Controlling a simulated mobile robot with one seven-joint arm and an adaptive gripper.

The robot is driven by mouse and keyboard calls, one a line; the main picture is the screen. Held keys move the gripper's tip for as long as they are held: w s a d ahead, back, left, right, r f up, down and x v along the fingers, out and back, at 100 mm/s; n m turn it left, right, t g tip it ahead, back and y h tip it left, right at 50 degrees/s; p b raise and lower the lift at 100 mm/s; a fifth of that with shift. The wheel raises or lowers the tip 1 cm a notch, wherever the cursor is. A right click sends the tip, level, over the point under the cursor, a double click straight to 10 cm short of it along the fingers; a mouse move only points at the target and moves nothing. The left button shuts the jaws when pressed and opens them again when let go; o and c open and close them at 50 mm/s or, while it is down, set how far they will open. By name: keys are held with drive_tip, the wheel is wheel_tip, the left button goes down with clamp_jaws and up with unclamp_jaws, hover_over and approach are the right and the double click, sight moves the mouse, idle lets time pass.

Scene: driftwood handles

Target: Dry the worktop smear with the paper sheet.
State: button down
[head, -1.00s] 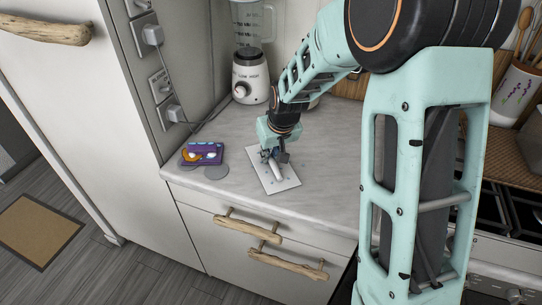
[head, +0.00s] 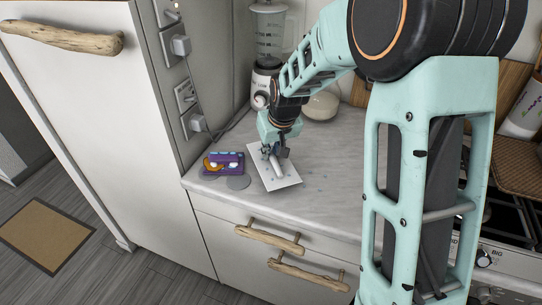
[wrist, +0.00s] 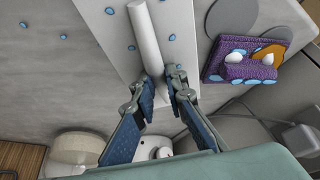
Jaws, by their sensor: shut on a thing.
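The paper sheet (head: 287,177) is a white rectangle lying on the grey worktop, with a white tube-like ridge (wrist: 145,35) along its middle. In the wrist view the sheet (wrist: 185,50) fills the top centre. My gripper (head: 270,152) points down over the sheet. Its two fingers (wrist: 158,82) are closed around the ridge. Small blue spots show on the sheet and on the bare worktop beside it, such as this blue spot (wrist: 63,37). I cannot tell whether they are the smear. The worktop under the sheet is hidden.
A purple block (head: 230,160) with an orange crescent and white ovals lies left of the sheet, by flat grey discs (head: 238,183). A blender (head: 268,75) and a pale round bowl (head: 322,106) stand behind.

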drive_tip(key=shift+w+r+p, duration=0.1)
drive_tip(key=shift+r+p, duration=0.4)
drive_tip(key=shift+r, duration=0.35)
drive_tip(key=shift+r+p, duration=0.95)
drive_tip(key=shift+r, duration=0.75)
drive_tip(key=shift+f, duration=0.1)
